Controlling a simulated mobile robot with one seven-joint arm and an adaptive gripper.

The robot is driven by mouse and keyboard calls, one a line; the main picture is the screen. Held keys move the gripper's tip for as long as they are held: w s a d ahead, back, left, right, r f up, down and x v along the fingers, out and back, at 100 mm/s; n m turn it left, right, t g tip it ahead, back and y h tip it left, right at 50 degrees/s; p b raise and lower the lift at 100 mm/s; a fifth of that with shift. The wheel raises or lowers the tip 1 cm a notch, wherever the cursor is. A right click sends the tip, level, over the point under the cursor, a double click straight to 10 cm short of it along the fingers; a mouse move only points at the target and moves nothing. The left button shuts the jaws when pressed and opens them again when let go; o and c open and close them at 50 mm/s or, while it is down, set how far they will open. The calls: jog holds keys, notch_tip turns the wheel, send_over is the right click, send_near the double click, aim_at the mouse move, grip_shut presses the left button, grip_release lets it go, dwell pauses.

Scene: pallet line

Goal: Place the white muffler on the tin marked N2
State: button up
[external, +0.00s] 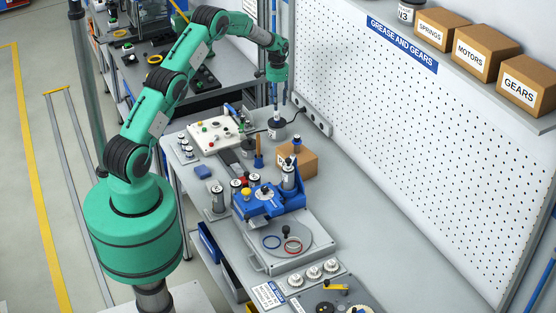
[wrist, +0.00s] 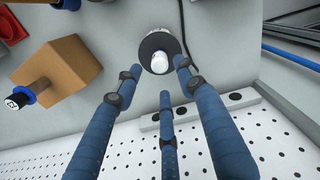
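A small white cylinder, which looks like the white muffler (wrist: 159,75), stands on the black lid of a dark tin (wrist: 150,42) in the wrist view. In the external view the tin (external: 276,133) stands on the bench near the pegboard, with the white muffler (external: 277,116) on top. The tin's marking is too small to read. My gripper (wrist: 158,80) has three blue fingers spread apart, with nothing held between them. In the external view my gripper (external: 279,101) points down just above the muffler and tin.
A cardboard box (wrist: 62,70) stands beside the tin. A black cable (wrist: 187,30) runs past it to a socket strip (external: 312,117) on the pegboard (external: 430,140). A white control box (external: 213,134) and a blue fixture (external: 262,203) stand on the bench.

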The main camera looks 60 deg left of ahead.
aim_at(278, 113)
jog(key=shift+r, duration=2.2)
jog(key=s+d+r+m+t, duration=0.1)
jog(key=s+d+r, duration=0.1)
jog(key=d+r, duration=0.55)
jog(key=s+d+r, duration=0.2)
jog(key=d+r, duration=0.3)
jog(key=r, duration=0.6)
jog(key=s+d+r+m+t, duration=0.1)
jog(key=s+d+r, duration=0.9)
jog(key=d+r, duration=0.3)
jog(key=s+d+r+m+t, duration=0.1)
jog(key=s+d+r, duration=0.2)
jog(key=s+d, duration=0.3)
jog(key=s+d+r+t, duration=0.1)
jog(key=s+d+r, duration=0.3)
jog(key=s, duration=0.5)
jog(key=s+d+f, duration=0.1)
jog(key=s+d, duration=0.3)
jog(key=s, duration=0.5)
jog(key=s+d+f+m+t, duration=0.1)
jog(key=s+d, duration=0.3)
jog(key=s, duration=0.6)
jog(key=shift+d+f+m+t, duration=0.25)
jog(key=shift+f+m+t, duration=0.05)
jog(key=shift+f, duration=0.5)
